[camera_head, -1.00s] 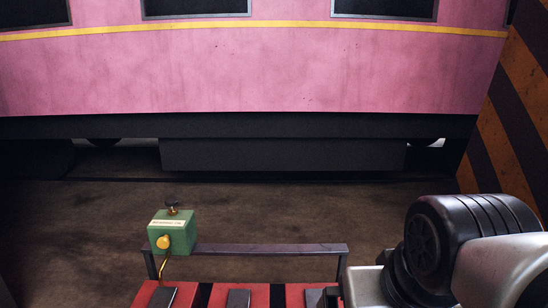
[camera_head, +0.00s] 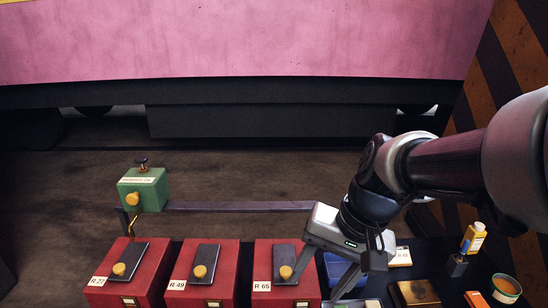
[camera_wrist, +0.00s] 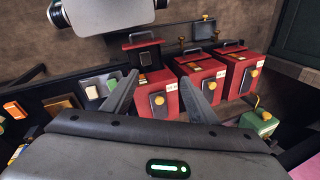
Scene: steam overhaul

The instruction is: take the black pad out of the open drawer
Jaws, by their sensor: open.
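Three red boxes labelled R 27 (camera_head: 97,284), R 49 (camera_head: 180,290) and R 65 (camera_head: 262,291) stand in a row, each with a dark plate and a yellow knob on top. In the wrist view, a red drawer (camera_wrist: 129,57) seems to stand open at one end of the nearest box (camera_wrist: 140,101). A dark patch (camera_wrist: 149,57) inside it may be the black pad; its outline is unclear. My gripper (camera_head: 337,272) is open and empty, above the right end of the row. In the wrist view its fingertips (camera_wrist: 158,77) spread either side of the nearest box, apparently above it.
A green box (camera_head: 143,189) with a yellow knob stands behind R 27, beside a dark rail (camera_head: 240,207). A pink carriage (camera_head: 240,40) stands behind.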

